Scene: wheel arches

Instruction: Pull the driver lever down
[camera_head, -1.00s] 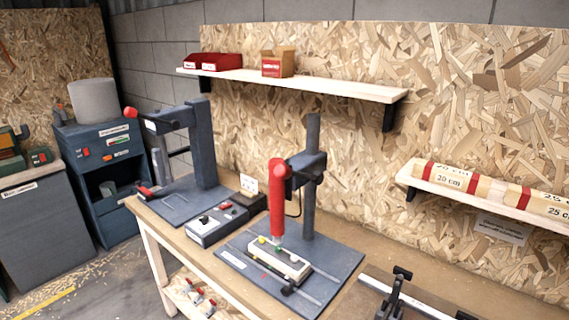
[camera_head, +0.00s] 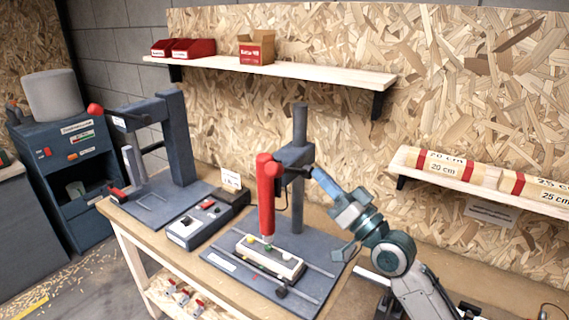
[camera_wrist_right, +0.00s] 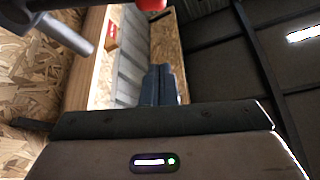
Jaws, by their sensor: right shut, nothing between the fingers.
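The red driver (camera_head: 265,196) hangs upright on a dark stand post (camera_head: 300,123), above a pale fixture block (camera_head: 270,258) on a dark base plate. A short dark lever-like piece (camera_head: 293,169) sticks out beside the driver's upper part; its details are too small to tell. My right gripper (camera_head: 318,175) is shut and empty, its tips just right of this piece; contact cannot be told. In the right wrist view its blue fingers (camera_wrist_right: 160,85) are together, with a grey rod (camera_wrist_right: 65,32) to the left and a red part above. My left gripper is not in view.
A shelf (camera_head: 330,76) with red bins and a cardboard box (camera_head: 256,46) runs above. Another shelf (camera_head: 403,168) holds wooden blocks at right.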

